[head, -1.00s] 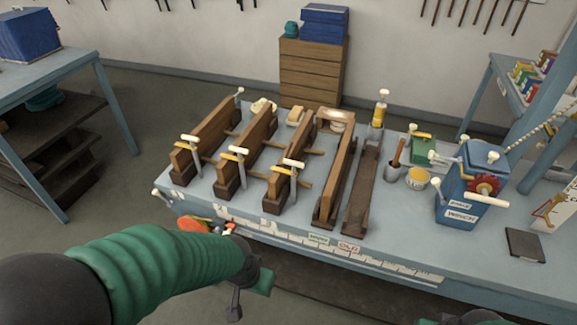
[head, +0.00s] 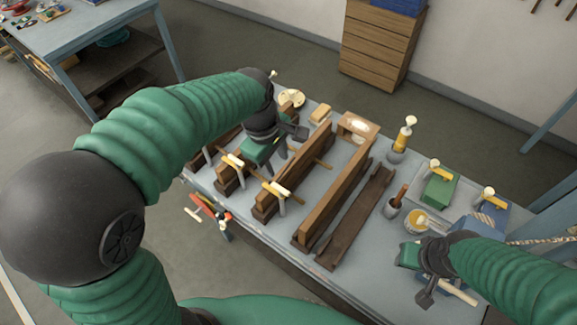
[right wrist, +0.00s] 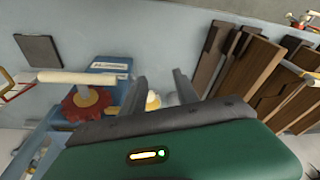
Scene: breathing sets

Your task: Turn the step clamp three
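Brown wooden boards with step clamps stand in a row on the grey bench (head: 262,222). One clamp (head: 276,190) with a cream handle shows at the front of a board; another (head: 232,160) shows left of it. I cannot tell which is number three. My left gripper (head: 289,141) is above the boards, behind these front clamps, its fingers apart and nothing seen between them. My left arm hides part of the left boards. My right gripper (right wrist: 160,88) is open and empty, above the bench's right part by the blue winch (right wrist: 112,68).
A red gear (right wrist: 85,103) and cream bar handle (right wrist: 78,77) are on the winch. A yellow-topped pot (head: 416,222), a dark cup (head: 393,205) and a green block (head: 439,187) stand on the right. A wooden drawer unit (head: 378,45) stands behind.

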